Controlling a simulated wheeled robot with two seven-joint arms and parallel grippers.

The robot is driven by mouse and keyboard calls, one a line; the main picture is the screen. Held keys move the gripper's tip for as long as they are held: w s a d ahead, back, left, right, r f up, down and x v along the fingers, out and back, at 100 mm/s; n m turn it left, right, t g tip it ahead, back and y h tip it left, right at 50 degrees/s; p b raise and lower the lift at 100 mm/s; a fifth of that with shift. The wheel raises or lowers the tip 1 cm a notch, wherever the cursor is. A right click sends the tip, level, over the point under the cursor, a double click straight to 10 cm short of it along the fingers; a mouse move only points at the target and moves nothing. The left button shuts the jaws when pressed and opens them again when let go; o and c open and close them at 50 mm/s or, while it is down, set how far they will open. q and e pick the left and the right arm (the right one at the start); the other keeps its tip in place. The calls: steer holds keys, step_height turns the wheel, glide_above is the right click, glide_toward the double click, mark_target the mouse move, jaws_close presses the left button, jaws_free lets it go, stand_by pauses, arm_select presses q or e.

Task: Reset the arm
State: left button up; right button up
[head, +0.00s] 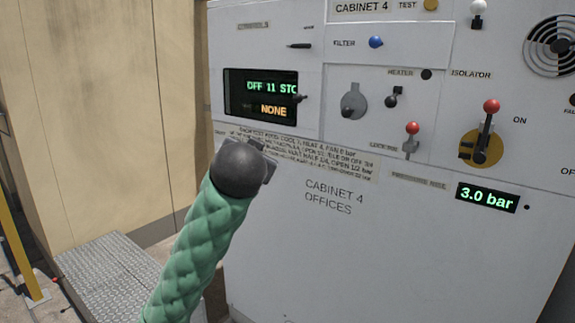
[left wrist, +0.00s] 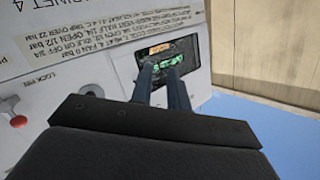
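Cabinet 4 (head: 380,250) is a light grey panel straight ahead in the head view. My left gripper (head: 264,155) is in front of it, below the display (head: 262,94), with my own wrist hiding most of it. In the left wrist view its two fingers (left wrist: 160,72) point at the display (left wrist: 167,58) with a narrow gap between them and nothing held. Whether they touch the panel cannot be told. The display reads "OFF 11 STO" in green, cut off, and "NONE" in amber. My right gripper is not in view.
A tan wall (head: 100,100) and metal step (head: 110,275) are left.

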arm_select(q)
steer(key=s+a+f+n+g, duration=0.15)
steer(key=s+f, duration=0.45)
steer(key=f, duration=0.7)
steer(key=s+a+f+g+h, duration=0.1)
steer(key=s+a+f+g, duration=0.3)
steer(key=f, duration=0.9)
steer(key=s+d+f+n+g, duration=0.1)
steer(key=s+f+g, duration=0.1)
steer(key=s+f, duration=0.8)
steer(key=s+f+g, duration=0.6)
steer(key=s+f, duration=1.7)
steer(key=f, duration=0.2)
steer(key=shift+s+a+n, duration=0.25)
steer(key=shift+s+n, duration=0.1)
steer(key=shift+s, duration=0.05)
steer(key=shift+g, duration=0.25)
steer(key=shift+a+h, duration=0.4)
steer(key=shift+a, duration=0.5)
steer(key=shift+o, duration=0.2)
steer(key=shift+d, duration=0.1)
